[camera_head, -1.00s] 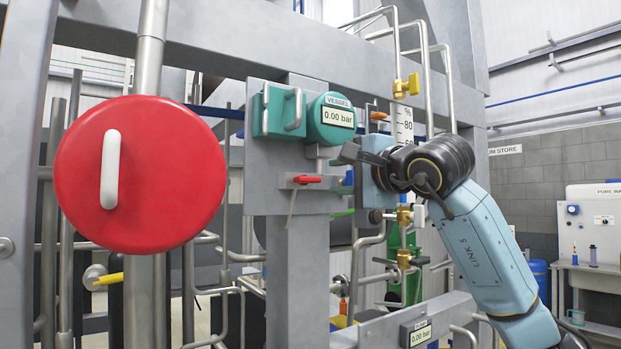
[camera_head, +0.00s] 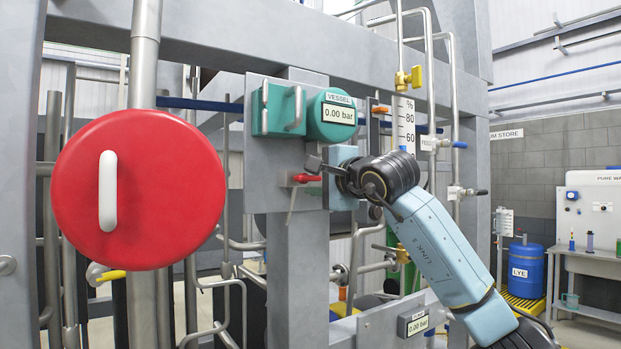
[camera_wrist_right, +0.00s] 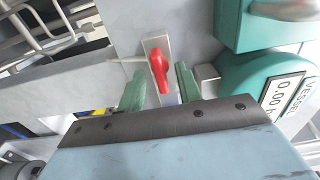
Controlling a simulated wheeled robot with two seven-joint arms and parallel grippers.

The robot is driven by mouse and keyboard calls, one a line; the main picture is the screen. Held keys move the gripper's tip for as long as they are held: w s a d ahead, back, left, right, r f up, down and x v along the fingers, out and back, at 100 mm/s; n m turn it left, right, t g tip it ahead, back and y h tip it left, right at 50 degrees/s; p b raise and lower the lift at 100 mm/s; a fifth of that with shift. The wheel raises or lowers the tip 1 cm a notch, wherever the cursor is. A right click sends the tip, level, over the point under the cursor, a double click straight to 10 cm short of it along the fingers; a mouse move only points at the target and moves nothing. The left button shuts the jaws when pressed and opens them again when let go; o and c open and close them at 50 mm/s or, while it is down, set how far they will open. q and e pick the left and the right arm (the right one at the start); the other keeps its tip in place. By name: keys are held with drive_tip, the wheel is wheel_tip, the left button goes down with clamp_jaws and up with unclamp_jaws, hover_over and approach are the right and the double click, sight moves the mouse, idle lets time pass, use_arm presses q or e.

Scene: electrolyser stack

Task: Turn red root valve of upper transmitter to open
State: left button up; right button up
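The upper transmitter is a teal unit (camera_head: 332,116) labelled VESSEL, reading 0.00 bar; it also shows in the wrist view (camera_wrist_right: 262,80). Below it, the red root valve lever (camera_head: 304,178) lies roughly level on a grey plate in the head view. My right gripper (camera_head: 318,168) is close to the lever's right end. In the wrist view the red lever (camera_wrist_right: 159,70) shows in the gap between the two green fingers of my right gripper (camera_wrist_right: 160,85), which are apart. The lever lies mostly just beyond the fingertips; contact cannot be told. My left gripper is not in view.
A large red disc with a white handle (camera_head: 138,190) stands close on the left. Teal block with handles (camera_head: 278,108) sits left of the transmitter. Steel pipes (camera_head: 432,70) run at the right. A lower display (camera_head: 417,323) is on the frame. The blue LYE drum (camera_head: 526,270) is far right.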

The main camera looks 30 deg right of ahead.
clamp_jaws()
drive_tip(key=n+p, duration=0.1)
drive_tip(key=n, duration=0.1)
drive_tip(key=shift+r+n+p, duration=0.1)
drive_tip(key=shift+n+p, duration=0.25)
drive_tip(key=shift+n, duration=0.05)
drive_tip(key=shift+n+p, duration=0.35)
drive_tip(key=shift+n, duration=0.55)
